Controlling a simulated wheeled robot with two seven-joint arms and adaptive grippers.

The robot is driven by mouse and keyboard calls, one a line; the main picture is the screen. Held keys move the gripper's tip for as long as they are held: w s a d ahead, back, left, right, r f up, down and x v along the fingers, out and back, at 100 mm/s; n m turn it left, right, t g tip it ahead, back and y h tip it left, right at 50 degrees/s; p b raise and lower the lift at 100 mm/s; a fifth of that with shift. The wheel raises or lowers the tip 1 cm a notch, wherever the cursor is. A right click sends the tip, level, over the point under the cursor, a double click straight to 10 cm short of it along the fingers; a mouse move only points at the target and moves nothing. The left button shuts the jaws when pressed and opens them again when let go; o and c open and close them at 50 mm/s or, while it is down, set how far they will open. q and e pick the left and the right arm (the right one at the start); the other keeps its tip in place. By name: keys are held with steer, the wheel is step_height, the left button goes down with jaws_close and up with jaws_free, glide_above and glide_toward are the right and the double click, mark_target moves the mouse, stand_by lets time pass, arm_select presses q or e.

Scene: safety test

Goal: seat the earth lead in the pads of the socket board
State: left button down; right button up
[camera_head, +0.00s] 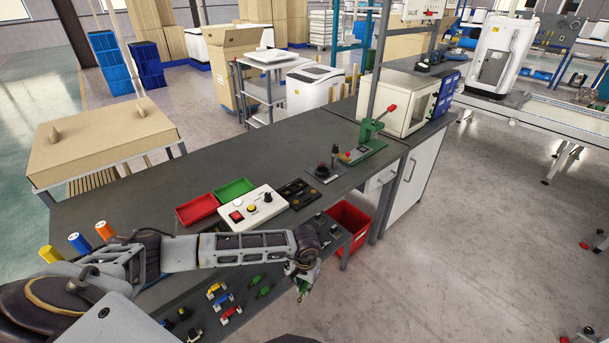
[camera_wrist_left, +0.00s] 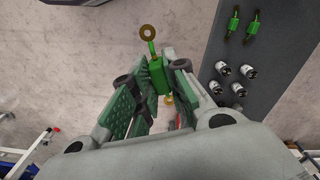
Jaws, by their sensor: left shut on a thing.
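My left gripper (camera_head: 302,288) is shut on a green earth lead, held in the air past the front edge of the bench. In the left wrist view the lead's green body (camera_wrist_left: 157,74) sits between the green finger pads of the gripper (camera_wrist_left: 152,88). One brass ring end (camera_wrist_left: 147,33) sticks out beyond the fingers, and another ring shows below, partly hidden. A dark board with round brass-coloured pads (camera_head: 297,193), which looks like the socket board, lies on the bench behind the forearm, apart from the lead. My right gripper is not in view.
A white box with buttons (camera_head: 251,209), a red tray (camera_head: 197,209) and a green tray (camera_head: 234,189) stand near the board. A green lever press (camera_head: 366,146) stands farther right. Blue, red, yellow and green leads (camera_head: 262,287) lie on a lower shelf. A red bin (camera_head: 349,224) is at the right.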

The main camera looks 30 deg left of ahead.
arm_select(q)
steer(key=shift+w+r+p, duration=0.15)
steer(key=shift+r+p, duration=0.25)
steer(key=shift+r, duration=0.1)
steer(key=w+a+r+n+p, duration=0.3)
steer(key=a+r+n+p, duration=0.1)
steer(key=r+n, duration=0.4)
steer(key=w+a+r+n+p, duration=0.3)
steer(key=r+n, duration=0.5)
steer(key=n, duration=0.3)
steer(key=w+a+r+n+p, duration=0.3)
steer(key=a+r+n+p, duration=0.2)
steer(key=r+n, duration=0.3)
steer(key=n, duration=0.2)
steer(key=shift+w+a+n, duration=0.15)
steer(key=shift+n, duration=0.15)
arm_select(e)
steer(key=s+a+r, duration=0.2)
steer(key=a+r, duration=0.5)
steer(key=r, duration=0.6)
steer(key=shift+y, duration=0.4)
